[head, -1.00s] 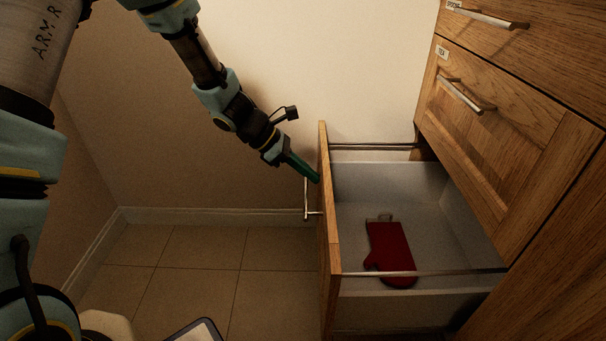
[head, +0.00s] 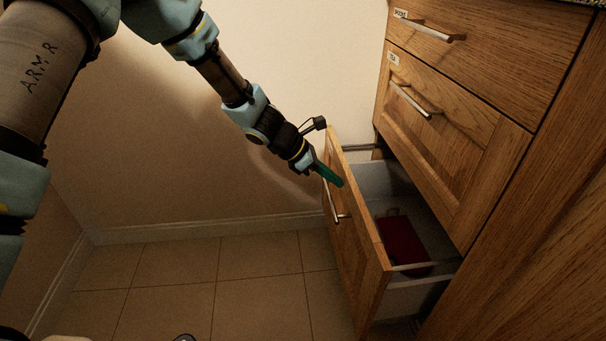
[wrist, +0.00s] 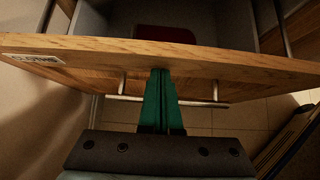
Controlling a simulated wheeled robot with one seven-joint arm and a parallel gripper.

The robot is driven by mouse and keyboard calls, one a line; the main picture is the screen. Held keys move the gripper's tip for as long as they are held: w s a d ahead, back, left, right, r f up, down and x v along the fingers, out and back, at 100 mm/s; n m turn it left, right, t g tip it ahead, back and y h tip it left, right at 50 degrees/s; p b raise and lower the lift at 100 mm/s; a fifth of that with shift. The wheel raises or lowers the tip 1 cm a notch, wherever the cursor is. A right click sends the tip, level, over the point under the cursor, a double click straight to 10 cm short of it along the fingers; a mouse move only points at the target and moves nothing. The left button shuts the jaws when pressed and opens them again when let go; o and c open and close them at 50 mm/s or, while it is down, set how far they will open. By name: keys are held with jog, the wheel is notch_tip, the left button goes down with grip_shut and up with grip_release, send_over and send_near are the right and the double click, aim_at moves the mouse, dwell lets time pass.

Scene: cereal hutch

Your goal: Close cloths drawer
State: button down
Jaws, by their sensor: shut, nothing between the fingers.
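The cloths drawer (head: 362,240) is the bottom drawer of the wooden cabinet and stands partly open. Its front also shows in the wrist view (wrist: 220,65), with a label (wrist: 35,59) at the left and a bar handle (wrist: 125,88) below. A dark red cloth item (head: 402,240) lies inside the grey drawer. My gripper (head: 341,184) is shut and empty, its green fingers at the outer side of the drawer front near the top edge. In the wrist view the fingertips (wrist: 161,72) are at the front panel, above the handle; they appear to touch it.
Above are a closed drawer labelled TEA (head: 440,130) and another closed drawer (head: 490,50), both with bar handles. A pale wall (head: 310,70) stands behind my arm. The tiled floor (head: 250,270) left of the drawer is mostly clear.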

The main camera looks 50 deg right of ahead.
jog(key=s+d+p, duration=0.6)
jog(key=s+d, duration=0.4)
jog(key=d, duration=0.2)
